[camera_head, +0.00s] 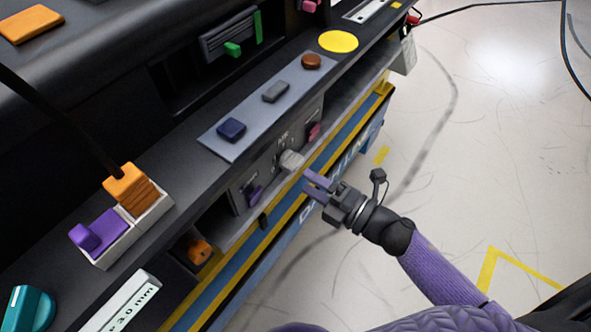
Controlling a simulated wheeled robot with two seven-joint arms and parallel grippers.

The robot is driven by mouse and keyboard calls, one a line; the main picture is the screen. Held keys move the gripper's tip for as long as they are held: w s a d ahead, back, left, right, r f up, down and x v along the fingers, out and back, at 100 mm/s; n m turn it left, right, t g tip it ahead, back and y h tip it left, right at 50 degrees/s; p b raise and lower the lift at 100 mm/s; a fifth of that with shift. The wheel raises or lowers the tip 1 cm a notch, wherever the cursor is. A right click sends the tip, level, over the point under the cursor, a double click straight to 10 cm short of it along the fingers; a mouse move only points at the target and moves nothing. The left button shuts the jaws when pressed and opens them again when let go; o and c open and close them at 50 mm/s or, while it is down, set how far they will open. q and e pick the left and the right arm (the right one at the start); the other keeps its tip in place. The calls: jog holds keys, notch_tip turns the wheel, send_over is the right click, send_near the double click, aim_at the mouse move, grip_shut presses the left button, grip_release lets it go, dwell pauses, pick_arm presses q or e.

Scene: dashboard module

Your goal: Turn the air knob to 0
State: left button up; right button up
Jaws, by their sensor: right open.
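The air knob (291,160) is a pale grey knob on the dark front panel, below a label that seems to read AIR. Marks show around it, but they are too small to read, so its setting cannot be told. My right gripper (312,183) is open, with purple fingers pointing at the panel. Its fingertips are just below and right of the air knob and appear apart from it. Nothing is between the fingers. My left gripper is out of view.
A purple knob (254,196) and a pink knob (314,131) flank the air knob. Above is a grey strip (252,111) with blue, grey and brown blocks. Orange and purple pieces sit in a white tray (122,243) at left. Floor (480,160) at right is open.

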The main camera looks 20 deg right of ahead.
jog(key=v, duration=0.5)
